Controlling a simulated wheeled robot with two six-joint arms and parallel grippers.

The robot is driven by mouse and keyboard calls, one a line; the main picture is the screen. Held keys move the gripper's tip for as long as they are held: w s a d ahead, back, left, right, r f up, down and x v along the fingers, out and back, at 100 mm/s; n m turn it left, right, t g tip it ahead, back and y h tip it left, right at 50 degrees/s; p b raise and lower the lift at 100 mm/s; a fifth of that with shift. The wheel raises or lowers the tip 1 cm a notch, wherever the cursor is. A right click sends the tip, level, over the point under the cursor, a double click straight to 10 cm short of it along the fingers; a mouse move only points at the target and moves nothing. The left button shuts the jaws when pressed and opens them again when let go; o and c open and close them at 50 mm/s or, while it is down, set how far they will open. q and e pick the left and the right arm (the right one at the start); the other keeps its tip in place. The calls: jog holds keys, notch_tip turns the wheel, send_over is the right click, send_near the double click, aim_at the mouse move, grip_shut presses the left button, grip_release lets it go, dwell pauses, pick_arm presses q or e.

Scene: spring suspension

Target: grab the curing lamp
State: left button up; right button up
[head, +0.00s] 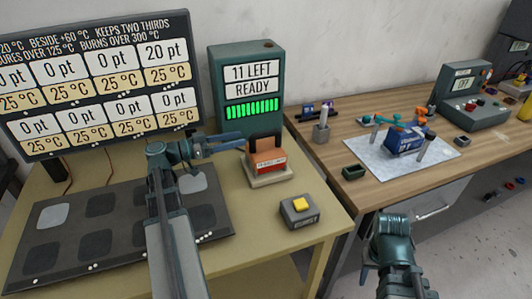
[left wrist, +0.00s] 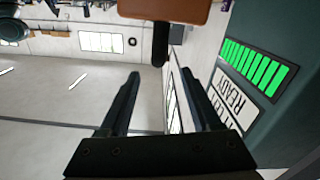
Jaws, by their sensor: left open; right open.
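The curing lamp appears to be the orange-red block with a black upright handle (head: 267,165), standing on a pale base on the yellow table, in front of the green machine. In the left wrist view its orange-brown body (left wrist: 165,9) is at the top edge, with a black handle bar (left wrist: 160,44) below it. My left gripper (head: 240,144) is open and empty, just left of the handle; in the left wrist view its fingers (left wrist: 160,78) point toward the handle bar, not around it. My right gripper (head: 396,224) is open, low at the right, away from the lamp.
The green machine (head: 246,60) reads "11 LEFT READY". A yellow-button box (head: 299,208) stands at the table's front right. A dark mat with pads (head: 112,268) and a display board (head: 100,85) are left. The wooden bench (head: 342,108) holds a blue part (head: 404,139).

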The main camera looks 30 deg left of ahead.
aim_at(273, 133)
pick_arm(q)
jog(key=x, duration=0.5)
jog(key=shift+w+d, duration=0.15)
jog(key=shift+f+b+x, duration=0.15)
jog(key=shift+f+x, duration=0.05)
jog(key=shift+x, duration=1.1)
jog(key=shift+f+b+x, duration=0.15)
jog(key=shift+x, duration=1.15)
jog(key=shift+d, duration=0.1)
grip_shut()
